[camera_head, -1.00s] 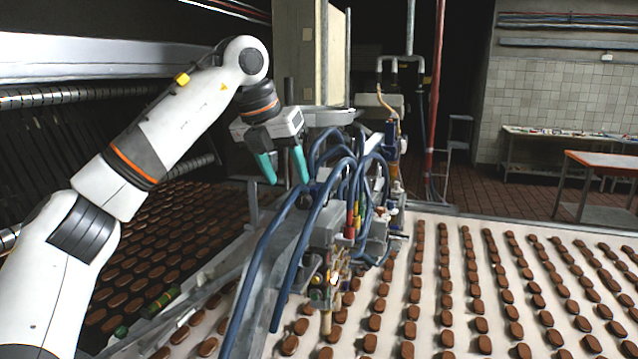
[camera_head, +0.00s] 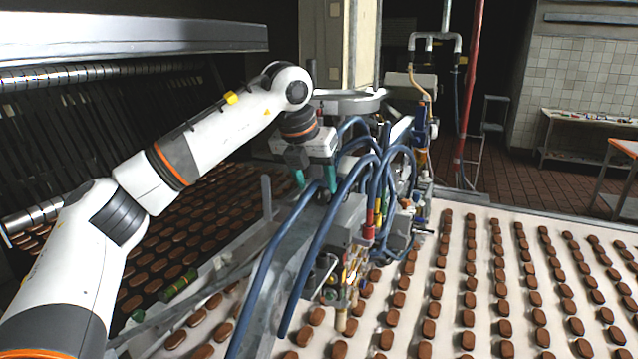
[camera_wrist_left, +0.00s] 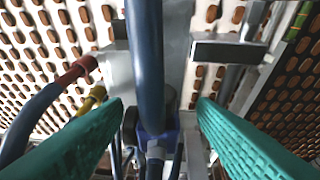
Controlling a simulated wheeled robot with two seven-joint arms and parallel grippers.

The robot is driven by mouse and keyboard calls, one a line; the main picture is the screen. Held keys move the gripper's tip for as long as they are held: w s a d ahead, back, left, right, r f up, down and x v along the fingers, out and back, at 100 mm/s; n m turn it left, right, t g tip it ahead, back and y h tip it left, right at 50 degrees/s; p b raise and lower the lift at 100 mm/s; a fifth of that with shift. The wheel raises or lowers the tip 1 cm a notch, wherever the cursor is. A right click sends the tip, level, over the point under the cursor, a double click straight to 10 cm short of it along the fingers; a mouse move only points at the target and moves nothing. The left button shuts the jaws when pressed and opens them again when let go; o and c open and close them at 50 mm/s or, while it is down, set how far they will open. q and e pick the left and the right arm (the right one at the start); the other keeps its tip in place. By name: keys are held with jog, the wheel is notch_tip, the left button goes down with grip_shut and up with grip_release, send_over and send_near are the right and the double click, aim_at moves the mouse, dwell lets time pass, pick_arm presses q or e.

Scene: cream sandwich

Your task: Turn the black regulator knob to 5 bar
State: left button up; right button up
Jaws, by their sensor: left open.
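My left gripper (camera_head: 315,180) is open, its teal fingers pointing down over the hose-covered machine (camera_head: 350,215). In the left wrist view the two teal fingers of the left gripper (camera_wrist_left: 160,104) stand wide apart at left and right. A thick dark blue hose (camera_wrist_left: 146,60) runs through the middle of that view, between the camera and the parts below. It ends near a blue fitting (camera_wrist_left: 160,140) between the fingers. I cannot clearly make out the black regulator knob or its setting; hose and fingers cover much of that spot. My right gripper is not in view.
Several blue hoses (camera_head: 265,270) arch close around the left gripper. A conveyor with rows of brown biscuits (camera_head: 465,318) spreads to the right. A red pole (camera_head: 467,110) and a table (camera_head: 590,140) stand farther back.

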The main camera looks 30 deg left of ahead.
aim_at(324, 192)
pick_arm(q)
jog(key=shift+p+x, duration=0.3)
jog(key=shift+x, duration=0.9)
jog(key=shift+w+f, duration=0.1)
jog(key=shift+f, duration=0.25)
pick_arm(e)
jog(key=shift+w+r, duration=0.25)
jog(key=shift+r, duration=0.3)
pick_arm(q)
jog(key=shift+w, duration=0.1)
jog(key=c, duration=1)
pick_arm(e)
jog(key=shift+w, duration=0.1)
pick_arm(q)
jog(key=shift+d+y, duration=0.1)
jog(key=shift+y, duration=0.2)
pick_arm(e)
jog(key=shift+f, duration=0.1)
